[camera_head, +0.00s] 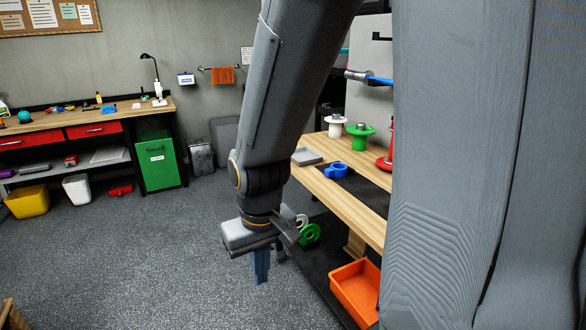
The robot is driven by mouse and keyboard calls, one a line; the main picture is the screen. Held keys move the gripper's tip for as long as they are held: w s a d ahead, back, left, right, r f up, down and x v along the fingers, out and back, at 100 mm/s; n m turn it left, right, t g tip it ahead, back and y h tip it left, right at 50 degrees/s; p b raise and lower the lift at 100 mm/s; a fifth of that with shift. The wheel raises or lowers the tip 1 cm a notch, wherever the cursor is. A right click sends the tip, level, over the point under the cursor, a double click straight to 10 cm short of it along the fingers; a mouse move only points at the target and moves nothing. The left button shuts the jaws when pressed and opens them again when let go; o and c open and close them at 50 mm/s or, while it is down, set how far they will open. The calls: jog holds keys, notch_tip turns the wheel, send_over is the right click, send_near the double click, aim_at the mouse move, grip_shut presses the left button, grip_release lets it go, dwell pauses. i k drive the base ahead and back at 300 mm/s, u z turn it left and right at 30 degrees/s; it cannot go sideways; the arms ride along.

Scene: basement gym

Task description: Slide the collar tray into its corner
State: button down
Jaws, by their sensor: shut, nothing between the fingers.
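A small grey tray (307,156) lies flat at the near left end of the wooden bench top (352,212); it looks like the collar tray. It seems empty. A blue collar or clamp (336,170) lies on the bench to its right, apart from it. My gripper (261,278) hangs straight down over the floor, left of the bench and below the level of its top. Its blue fingers are together and hold nothing. It is well clear of the tray. My arm and column hide part of the bench.
White (336,127) and green (361,136) spool-like holders and a red stand (385,163) occupy the bench's back. An orange bin (356,291) sits low under it. Green and white discs (309,234) show beside my gripper. Open floor (150,250) lies to the left.

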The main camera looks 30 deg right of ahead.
aim_at(303, 156)
jog(key=u, duration=0.3)
jog(key=i, duration=2.1)
jog(key=z, duration=1.5)
jog(key=i, duration=0.8)
jog(key=z, duration=0.8)
